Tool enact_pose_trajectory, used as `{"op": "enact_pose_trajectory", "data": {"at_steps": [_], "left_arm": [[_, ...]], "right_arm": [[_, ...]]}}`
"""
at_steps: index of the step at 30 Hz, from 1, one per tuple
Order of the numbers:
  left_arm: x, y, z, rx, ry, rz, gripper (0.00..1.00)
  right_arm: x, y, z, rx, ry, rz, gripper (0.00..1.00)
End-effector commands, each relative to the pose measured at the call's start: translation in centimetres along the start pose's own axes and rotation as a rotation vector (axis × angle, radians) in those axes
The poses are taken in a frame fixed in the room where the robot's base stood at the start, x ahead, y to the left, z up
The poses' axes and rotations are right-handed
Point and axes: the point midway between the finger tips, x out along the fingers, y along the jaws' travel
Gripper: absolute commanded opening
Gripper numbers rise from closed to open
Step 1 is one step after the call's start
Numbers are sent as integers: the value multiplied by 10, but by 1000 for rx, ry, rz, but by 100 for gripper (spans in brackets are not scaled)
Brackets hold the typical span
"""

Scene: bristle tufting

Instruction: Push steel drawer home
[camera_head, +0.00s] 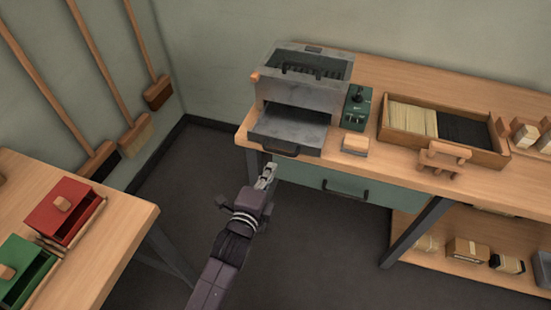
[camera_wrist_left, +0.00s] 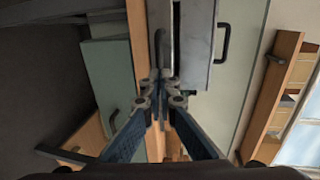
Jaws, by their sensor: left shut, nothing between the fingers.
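The steel drawer (camera_head: 292,126) sticks out from the front of the grey steel machine (camera_head: 300,95) on the workbench. A dark handle (camera_head: 278,150) is on its front edge. My left gripper (camera_head: 267,172) is shut and empty, just in front of and below the drawer front, close to the bench edge. My right gripper is not in view.
A green under-bench drawer (camera_head: 315,180) is below. Another table (camera_head: 125,215) with red and green boxes is at left. Brooms lean on the wall.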

Motion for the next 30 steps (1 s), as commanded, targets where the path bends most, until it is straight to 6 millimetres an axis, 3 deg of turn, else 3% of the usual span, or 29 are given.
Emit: {"op": "enact_pose_trajectory", "data": {"at_steps": [3,10,25,30], "left_arm": [[24,-1,0,-2,-1,0,0],[49,0,0,-2,0,1,0],[56,1,1,-1,0,1,0],[62,-1,14,3,0,0,0]], "right_arm": [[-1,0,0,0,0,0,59],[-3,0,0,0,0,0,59],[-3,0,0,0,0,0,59],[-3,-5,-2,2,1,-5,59]]}}
